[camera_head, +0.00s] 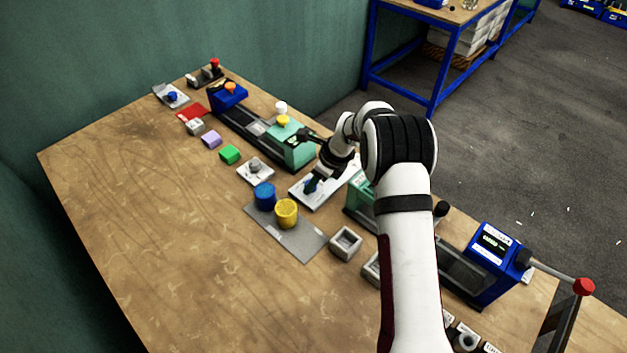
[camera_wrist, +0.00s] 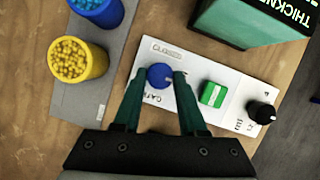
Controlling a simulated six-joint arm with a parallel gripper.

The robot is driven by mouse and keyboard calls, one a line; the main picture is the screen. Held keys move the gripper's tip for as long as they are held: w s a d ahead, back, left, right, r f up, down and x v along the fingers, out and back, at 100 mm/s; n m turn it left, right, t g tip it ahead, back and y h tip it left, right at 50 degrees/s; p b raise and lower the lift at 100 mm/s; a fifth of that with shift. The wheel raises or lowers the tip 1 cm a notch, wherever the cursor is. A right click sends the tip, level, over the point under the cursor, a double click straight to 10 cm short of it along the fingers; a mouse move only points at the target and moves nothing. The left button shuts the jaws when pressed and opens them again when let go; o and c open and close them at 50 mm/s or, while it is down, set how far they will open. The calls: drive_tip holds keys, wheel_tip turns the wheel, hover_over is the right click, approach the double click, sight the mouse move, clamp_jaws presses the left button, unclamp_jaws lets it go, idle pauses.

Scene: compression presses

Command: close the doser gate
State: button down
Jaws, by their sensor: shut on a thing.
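The doser panel is a white plate (camera_wrist: 208,108) with the label CLOSED near one corner and GATE printed below the knob in the wrist view. A round blue knob (camera_wrist: 160,75) sits on it beside the GATE lettering. My gripper (camera_wrist: 159,83) has its two dark green fingers on either side of this knob and is shut on it. A green square button (camera_wrist: 212,94) and a black knob (camera_wrist: 261,112) are on the same panel, to the right. In the head view the panel (camera_head: 318,199) lies under my gripper (camera_head: 312,184), where the blue knob is mostly hidden.
A blue cup (camera_head: 264,195) and a yellow cup (camera_head: 286,213) of pellets stand on a grey mat (camera_head: 298,241) left of the panel. Green press blocks (camera_head: 296,151) flank it. A blue unit (camera_head: 489,258) stands at the right. The table's left part is clear.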

drive_tip(key=shift+w, duration=0.1)
drive_tip(key=n+g, duration=0.1)
drive_tip(key=n, duration=0.2)
drive_tip(key=n+g, duration=0.1)
drive_tip(key=n, duration=0.2)
drive_tip(key=shift+w+n+y, duration=0.2)
drive_tip(key=shift+n+y, duration=0.1)
drive_tip(key=shift+y, duration=0.1)
drive_tip(key=n+g, duration=0.1)
drive_tip(key=n, duration=0.1)
drive_tip(key=n+g, duration=0.1)
drive_tip(key=n, duration=0.2)
drive_tip(key=shift+w+h, duration=0.15)
drive_tip(key=shift+h, duration=0.15)
drive_tip(key=shift+n+g, duration=0.3)
drive_tip(key=shift+c, duration=2.3)
unclamp_jaws()
